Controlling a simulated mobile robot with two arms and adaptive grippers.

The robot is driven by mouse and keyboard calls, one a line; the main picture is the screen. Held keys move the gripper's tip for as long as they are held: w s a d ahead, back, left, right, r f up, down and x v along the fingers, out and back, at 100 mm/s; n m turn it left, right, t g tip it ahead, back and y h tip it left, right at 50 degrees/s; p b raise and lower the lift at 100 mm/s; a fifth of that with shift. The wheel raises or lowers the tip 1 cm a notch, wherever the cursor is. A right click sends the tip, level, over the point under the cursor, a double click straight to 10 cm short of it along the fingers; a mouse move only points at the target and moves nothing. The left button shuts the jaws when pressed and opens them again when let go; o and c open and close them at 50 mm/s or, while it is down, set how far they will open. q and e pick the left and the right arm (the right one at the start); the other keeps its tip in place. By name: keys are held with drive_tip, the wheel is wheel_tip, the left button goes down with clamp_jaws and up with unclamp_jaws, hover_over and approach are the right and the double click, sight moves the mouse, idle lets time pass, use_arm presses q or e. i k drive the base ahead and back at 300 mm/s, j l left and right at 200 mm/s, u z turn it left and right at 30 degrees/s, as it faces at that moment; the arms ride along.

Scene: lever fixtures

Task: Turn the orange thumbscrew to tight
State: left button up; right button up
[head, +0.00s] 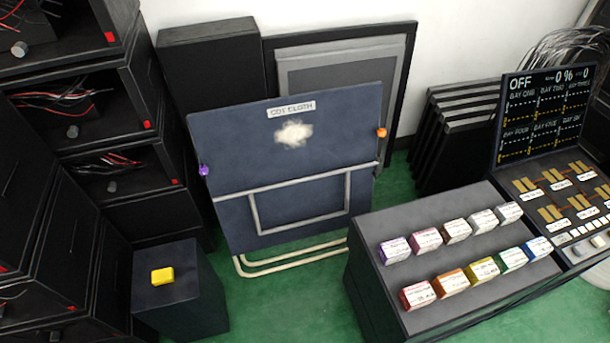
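The orange thumbscrew (381,132) is a small round knob on the right edge of a dark blue upright panel (235,150), in the middle of the head view. It is too small to tell how far it is turned. A purple knob (204,170) sits on the panel's left edge. The panel carries a label reading "COT CLOTH" (291,109), a white fluffy patch (293,134) and a pale tube frame (299,228) low on its front. Neither of my grippers shows in this view.
A black stand (185,308) holds a yellow block (162,276) at front left. A dark bench (365,270) with several coloured boxes stands at right, beside a control console (545,130) reading "OFF". Black racks (60,190) line the left. Green floor (285,305) is clear before the panel.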

sight(381, 132)
drive_tip(key=z, duration=1.3)
drive_tip(key=i+j+z, duration=0.1)
drive_tip(key=j+z, duration=0.6)
drive_tip(key=j, duration=0.2)
drive_tip(key=j+z, duration=0.35)
drive_tip(key=j, duration=0.15)
